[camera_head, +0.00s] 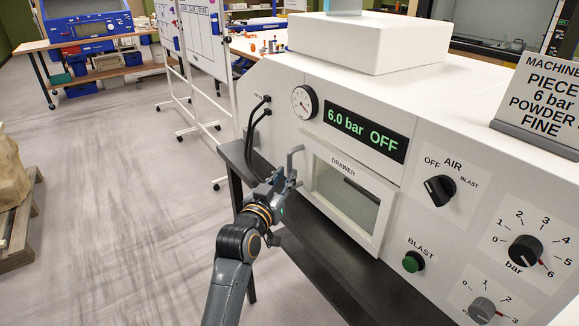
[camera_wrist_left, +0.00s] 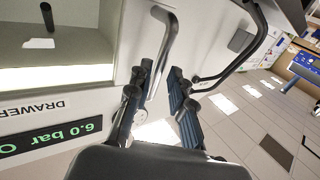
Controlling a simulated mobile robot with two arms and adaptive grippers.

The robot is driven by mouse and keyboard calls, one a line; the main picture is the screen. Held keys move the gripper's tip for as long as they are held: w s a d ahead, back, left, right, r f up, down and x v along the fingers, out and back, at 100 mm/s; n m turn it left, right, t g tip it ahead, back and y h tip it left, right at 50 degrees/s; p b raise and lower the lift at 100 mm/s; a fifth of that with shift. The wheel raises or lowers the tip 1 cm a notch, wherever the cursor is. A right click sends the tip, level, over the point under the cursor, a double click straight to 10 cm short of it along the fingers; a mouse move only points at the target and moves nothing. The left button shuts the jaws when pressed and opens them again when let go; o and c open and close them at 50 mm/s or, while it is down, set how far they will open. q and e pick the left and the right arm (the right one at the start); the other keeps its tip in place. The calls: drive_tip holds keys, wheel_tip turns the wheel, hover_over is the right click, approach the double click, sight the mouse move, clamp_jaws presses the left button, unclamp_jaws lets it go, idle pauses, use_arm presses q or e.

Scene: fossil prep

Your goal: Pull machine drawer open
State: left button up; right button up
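The machine drawer (camera_head: 379,234) is a white front with a window, under the label DRAWER. It looks flush or nearly flush with the machine face. Its grey bar handle (camera_head: 295,151) stands at the left side of the front. In the left wrist view the handle (camera_wrist_left: 168,38) runs down toward the fingers. My left gripper (camera_head: 287,184) is at the handle. Its fingers (camera_wrist_left: 163,82) are apart in the left wrist view, with the handle's lower end near the left finger. I cannot tell whether they touch. My right gripper is not in view.
The machine's dark stand (camera_head: 345,283) lies below the drawer. A pressure gauge (camera_head: 304,102), a display reading 6.0 bar OFF (camera_head: 365,132) and an air knob (camera_head: 439,190) surround it. Black hoses (camera_head: 253,125) hang left.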

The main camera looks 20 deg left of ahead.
sight(289, 172)
use_arm(q)
drive_tip(key=shift+w+d, duration=0.15)
drive_tip(key=shift+w, duration=1.6)
clamp_jaws()
